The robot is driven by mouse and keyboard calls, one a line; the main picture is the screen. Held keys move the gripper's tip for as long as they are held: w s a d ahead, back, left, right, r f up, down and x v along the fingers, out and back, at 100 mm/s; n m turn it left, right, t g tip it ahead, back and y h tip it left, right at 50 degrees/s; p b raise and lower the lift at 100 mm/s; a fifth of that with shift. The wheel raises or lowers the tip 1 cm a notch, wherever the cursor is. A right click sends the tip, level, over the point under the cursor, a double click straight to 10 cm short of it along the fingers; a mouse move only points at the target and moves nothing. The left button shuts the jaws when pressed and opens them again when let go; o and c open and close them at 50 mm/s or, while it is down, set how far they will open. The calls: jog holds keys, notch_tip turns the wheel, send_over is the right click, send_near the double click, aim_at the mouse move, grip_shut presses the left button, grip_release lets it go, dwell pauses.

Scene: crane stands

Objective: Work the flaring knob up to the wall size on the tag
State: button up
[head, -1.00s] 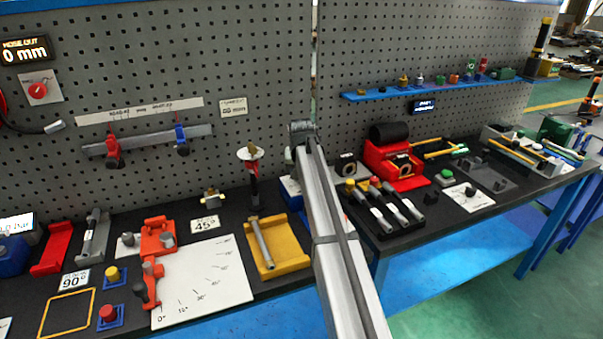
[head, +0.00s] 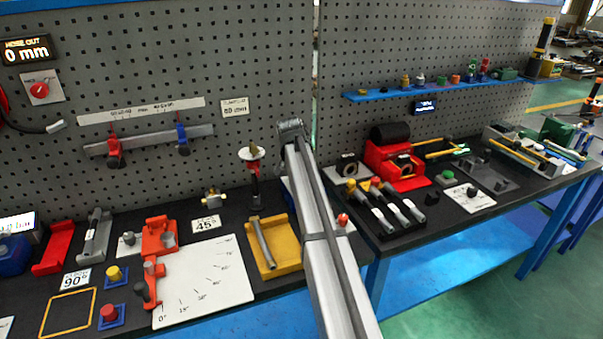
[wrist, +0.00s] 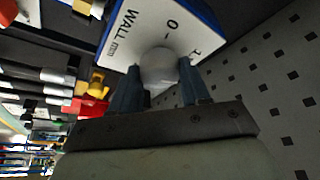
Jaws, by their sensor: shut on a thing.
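In the wrist view a round pale grey knob (wrist: 158,66) sits on a white plate with a blue edge (wrist: 141,32). The plate is printed "WALL mm" with dial marks such as 0. My gripper (wrist: 159,78) is shut on the knob, one dark blue finger on each side. In the head view my arm hides the gripper and the knob; only a blue bit of the dial's box (head: 287,186) shows at the arm's left. A white tag (head: 235,107) hangs on the pegboard, its small upper line unreadable and its lower line ending in mm.
A yellow tray with a grey tube (head: 293,262) lies left of my arm. A black tray of handled tools (head: 384,230) and a red-and-black machine (head: 378,167) stand to the right. A small red knob (head: 343,219) is close beside the arm.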

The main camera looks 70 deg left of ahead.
jog(key=o, duration=1)
jog(key=shift+o, duration=0.2)
jog(key=v, duration=1.4)
jog(key=shift+f, duration=0.1)
